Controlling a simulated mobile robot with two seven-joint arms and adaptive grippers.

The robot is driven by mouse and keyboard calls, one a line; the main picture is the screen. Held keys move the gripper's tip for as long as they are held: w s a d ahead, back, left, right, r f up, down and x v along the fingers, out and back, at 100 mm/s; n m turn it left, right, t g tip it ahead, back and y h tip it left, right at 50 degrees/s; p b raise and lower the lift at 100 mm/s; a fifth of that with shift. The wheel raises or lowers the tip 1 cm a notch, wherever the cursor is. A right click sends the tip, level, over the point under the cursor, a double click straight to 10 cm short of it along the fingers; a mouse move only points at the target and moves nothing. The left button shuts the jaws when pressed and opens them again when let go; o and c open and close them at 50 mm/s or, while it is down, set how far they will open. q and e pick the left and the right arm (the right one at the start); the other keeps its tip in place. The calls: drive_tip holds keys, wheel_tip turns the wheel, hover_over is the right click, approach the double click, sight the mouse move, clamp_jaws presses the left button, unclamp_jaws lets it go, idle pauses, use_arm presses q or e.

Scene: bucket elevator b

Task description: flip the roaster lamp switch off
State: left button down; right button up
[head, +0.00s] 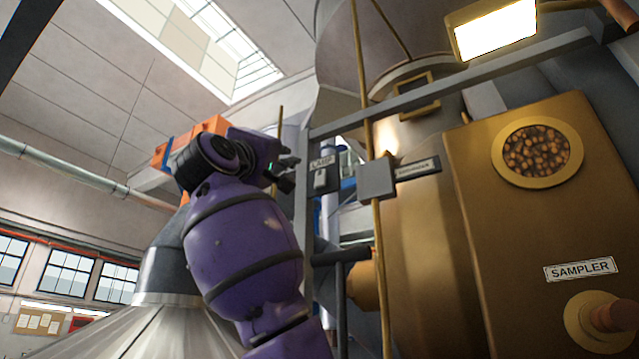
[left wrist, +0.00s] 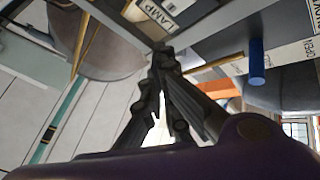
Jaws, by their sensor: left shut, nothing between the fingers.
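The lamp switch (head: 321,178) is a small dark box with a LAMP label and a pale toggle, fixed to a grey upright. In the head view it is just right of my left gripper (head: 288,174). The gripper is shut and empty, its fingertips a little short of the box. In the left wrist view the fingertips (left wrist: 163,54) are together, below the LAMP label (left wrist: 158,13); the toggle's position is unclear there. The lamp (head: 495,30) at the upper right glows bright. My right gripper is not in view.
A grey box (head: 376,180) and a thin brass rod (head: 368,130) stand right of the switch. The brass roaster face (head: 475,230) with a SAMPLER label (head: 581,269) fills the right. A blue cylinder (left wrist: 257,62) is right of the fingers in the wrist view.

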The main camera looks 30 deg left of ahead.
use_arm(q)
drive_tip(key=w, duration=0.6)
drive_tip(key=shift+w+d+f, duration=0.15)
drive_tip(key=shift+d+f, duration=0.1)
drive_tip(key=shift+f, duration=0.2)
drive_tip(key=shift+w, duration=0.1)
idle(0.9)
drive_tip(key=shift+w+f, duration=0.1)
drive_tip(key=shift+w, duration=0.25)
drive_tip(key=shift+w, duration=0.4)
idle(0.7)
drive_tip(key=shift+s, duration=0.2)
drive_tip(key=shift+s, duration=0.7)
drive_tip(key=s, duration=0.3)
drive_tip(key=s+r, duration=0.1)
drive_tip(key=s, duration=0.1)
drive_tip(key=shift+a, duration=0.2)
